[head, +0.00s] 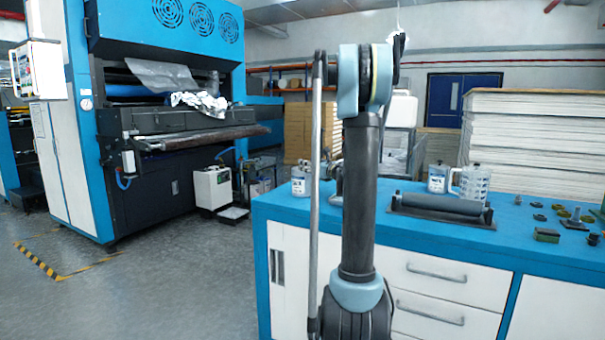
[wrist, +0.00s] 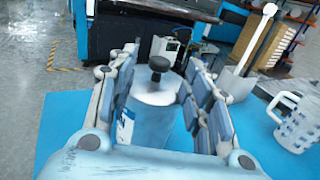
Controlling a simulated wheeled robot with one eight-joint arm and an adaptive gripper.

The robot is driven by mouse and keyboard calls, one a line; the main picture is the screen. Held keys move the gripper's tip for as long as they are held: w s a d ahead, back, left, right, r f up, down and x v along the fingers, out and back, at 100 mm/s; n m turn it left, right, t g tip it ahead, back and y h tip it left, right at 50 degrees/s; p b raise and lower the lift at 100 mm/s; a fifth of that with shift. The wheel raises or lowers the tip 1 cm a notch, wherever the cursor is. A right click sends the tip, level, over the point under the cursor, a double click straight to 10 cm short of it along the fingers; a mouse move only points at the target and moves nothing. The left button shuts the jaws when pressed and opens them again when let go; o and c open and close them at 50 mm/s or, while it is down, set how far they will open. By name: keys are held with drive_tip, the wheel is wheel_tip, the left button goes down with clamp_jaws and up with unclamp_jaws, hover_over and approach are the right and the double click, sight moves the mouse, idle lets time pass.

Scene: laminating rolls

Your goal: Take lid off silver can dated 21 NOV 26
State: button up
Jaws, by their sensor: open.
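A silver can (wrist: 150,108) with a black knob (wrist: 158,65) on its lid stands upright between the fingers of my gripper (wrist: 160,70) in the wrist view. The fingers are spread on either side of it; I cannot tell whether they touch it. Part of a blue and white label shows, but no date is legible. In the head view, a can (head: 301,183) at the counter's left end appears to be the same one. A second labelled can (head: 438,179) stands further right, its date too small to read. My arm hides part of the counter.
Several small parts (head: 566,214) lie at the right. A large blue machine (head: 160,100) stands behind on the left.

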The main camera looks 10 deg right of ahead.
drive_tip(key=x, duration=0.5)
drive_tip(key=c, duration=1)
drive_tip(key=shift+r, duration=0.1)
